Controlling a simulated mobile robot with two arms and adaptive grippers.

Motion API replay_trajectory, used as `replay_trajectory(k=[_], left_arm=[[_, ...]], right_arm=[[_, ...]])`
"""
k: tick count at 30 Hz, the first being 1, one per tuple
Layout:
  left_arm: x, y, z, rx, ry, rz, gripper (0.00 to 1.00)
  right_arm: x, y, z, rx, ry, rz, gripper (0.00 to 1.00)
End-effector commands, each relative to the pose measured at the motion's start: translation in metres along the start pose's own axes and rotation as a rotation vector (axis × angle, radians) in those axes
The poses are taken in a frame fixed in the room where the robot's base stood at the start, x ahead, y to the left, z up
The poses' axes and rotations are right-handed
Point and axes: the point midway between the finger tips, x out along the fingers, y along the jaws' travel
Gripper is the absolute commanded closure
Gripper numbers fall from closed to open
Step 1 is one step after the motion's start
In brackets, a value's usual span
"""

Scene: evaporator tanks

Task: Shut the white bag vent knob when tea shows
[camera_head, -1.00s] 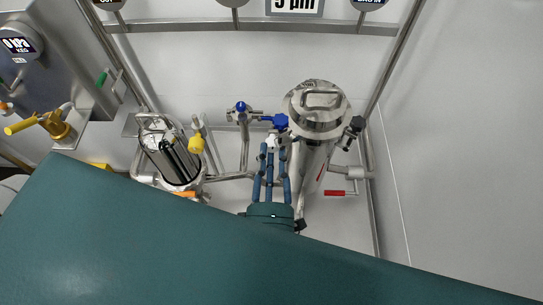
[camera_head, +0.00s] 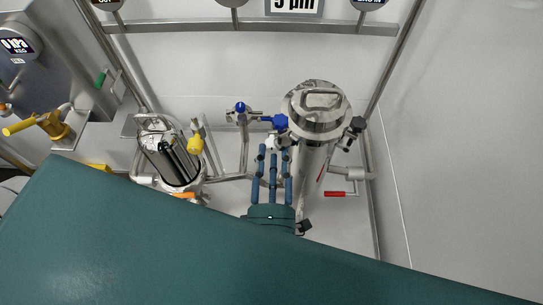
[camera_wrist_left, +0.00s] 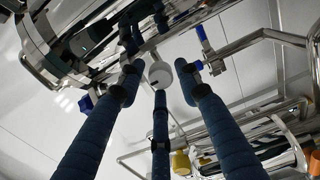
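The white knob (camera_head: 271,142) is a small round knob below the blue-handled valve, left of the tall steel filter housing (camera_head: 316,112). In the left wrist view the knob (camera_wrist_left: 160,73) shows a dark mark on its face. My left gripper (camera_head: 273,153) has three blue fingers spread just in front of the knob. In the left wrist view the left gripper (camera_wrist_left: 158,80) is open, with a finger on each side of the knob and one below. The fingers look apart from it, though contact at the middle fingertip is hard to judge. No tea is clearly visible. My right gripper is out of view.
A blue valve handle (camera_head: 279,122) sits close above the knob. A shorter sight-glass vessel (camera_head: 170,156) with a yellow handle (camera_head: 196,143) stands to the left. A red-handled valve (camera_head: 335,193) is to the right. Bare wall lies far right.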

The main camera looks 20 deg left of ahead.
Motion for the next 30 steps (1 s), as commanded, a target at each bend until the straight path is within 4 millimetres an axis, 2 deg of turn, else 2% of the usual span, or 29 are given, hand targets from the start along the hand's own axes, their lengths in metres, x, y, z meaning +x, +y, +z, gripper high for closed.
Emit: replay_trajectory(k=[8,21,30], left_arm=[[-0.004,0.001,-0.002,0.002,0.004,0.002,0.66],[-0.068,-0.001,0.0,0.003,0.001,-0.001,0.66],[-0.075,0.0,0.0,0.001,0.002,0.001,0.66]], right_arm=[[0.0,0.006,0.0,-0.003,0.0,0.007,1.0],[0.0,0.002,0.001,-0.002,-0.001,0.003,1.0],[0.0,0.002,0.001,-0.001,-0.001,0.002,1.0]])
